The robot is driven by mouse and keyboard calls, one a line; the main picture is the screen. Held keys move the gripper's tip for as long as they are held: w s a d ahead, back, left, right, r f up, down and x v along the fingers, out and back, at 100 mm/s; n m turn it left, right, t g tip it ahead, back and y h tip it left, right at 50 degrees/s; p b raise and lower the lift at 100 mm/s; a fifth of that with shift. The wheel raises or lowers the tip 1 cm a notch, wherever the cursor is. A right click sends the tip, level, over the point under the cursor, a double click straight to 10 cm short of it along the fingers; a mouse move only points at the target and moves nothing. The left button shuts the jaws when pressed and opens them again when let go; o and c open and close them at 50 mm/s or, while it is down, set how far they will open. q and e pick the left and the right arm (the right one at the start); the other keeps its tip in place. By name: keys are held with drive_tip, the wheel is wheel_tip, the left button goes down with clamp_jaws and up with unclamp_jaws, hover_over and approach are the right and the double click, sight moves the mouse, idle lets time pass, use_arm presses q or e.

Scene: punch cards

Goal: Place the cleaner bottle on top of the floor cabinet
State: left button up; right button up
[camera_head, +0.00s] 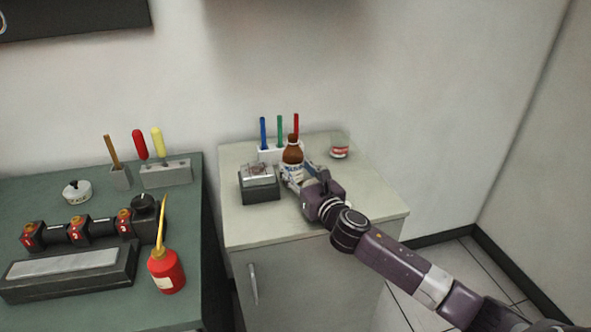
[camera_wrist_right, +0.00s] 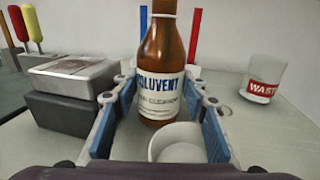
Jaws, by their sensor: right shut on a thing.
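The cleaner bottle (camera_head: 292,155) is brown with a white label and stands upright over the top of the floor cabinet (camera_head: 320,222), near its middle. My right gripper (camera_head: 303,174) reaches in from the right and is shut on the bottle. In the right wrist view the bottle (camera_wrist_right: 160,75) is between the blue-padded fingers (camera_wrist_right: 162,110). A small white round cup-like thing (camera_wrist_right: 180,143) is also between the fingers, nearer the palm. I cannot tell whether the bottle's base touches the cabinet top. My left gripper is not in view.
On the cabinet, a dark box with a grey top (camera_head: 259,184) is left of the bottle, a marker holder (camera_head: 267,155) behind, and a labelled glass jar (camera_head: 339,149) to the right. A green workbench (camera_head: 185,232) with tools and a red oil can (camera_head: 166,271) is at left.

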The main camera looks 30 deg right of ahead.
drive_tip(key=o, duration=1.1)
drive_tip(key=shift+f, duration=0.15)
drive_tip(key=shift+o, duration=0.2)
drive_tip(key=shift+r, duration=0.35)
drive_tip(key=s, duration=0.5)
drive_tip(key=s+p, duration=0.1)
drive_tip(key=s, duration=0.4)
drive_tip(key=shift+s+a+f, duration=0.2)
drive_tip(key=shift+s, duration=0.1)
drive_tip(key=shift+s+r, duration=0.1)
drive_tip(key=shift+s, duration=0.65)
drive_tip(key=shift+s, duration=0.1)
